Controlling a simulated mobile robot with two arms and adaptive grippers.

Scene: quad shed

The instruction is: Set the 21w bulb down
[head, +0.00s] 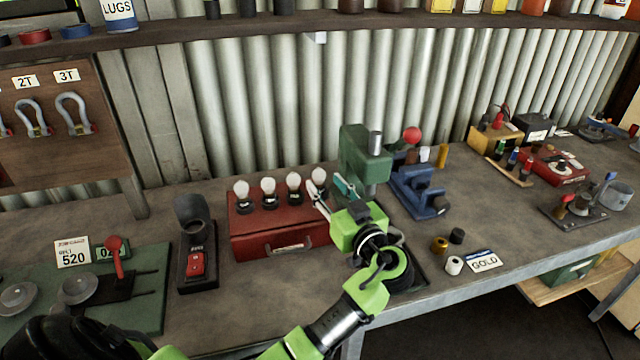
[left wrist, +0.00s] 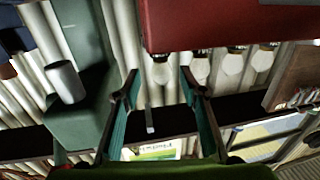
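Several white round bulbs stand upright in a row on the red case (head: 262,240). I cannot read a wattage on any of them. The rightmost bulb (head: 319,176) is by my left gripper (head: 328,184), whose fingers come in from the right and hide its base. In the left wrist view, which shows the scene upside down, this bulb (left wrist: 160,72) appears between the tips of the left gripper (left wrist: 159,76), with a gap on each side. The left gripper is open and holds nothing. My right gripper is not in view.
A green press (head: 362,155) stands close behind and right of the left gripper. A black stand with a red switch (head: 196,264) is left of the case. Bare bench lies before the case.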

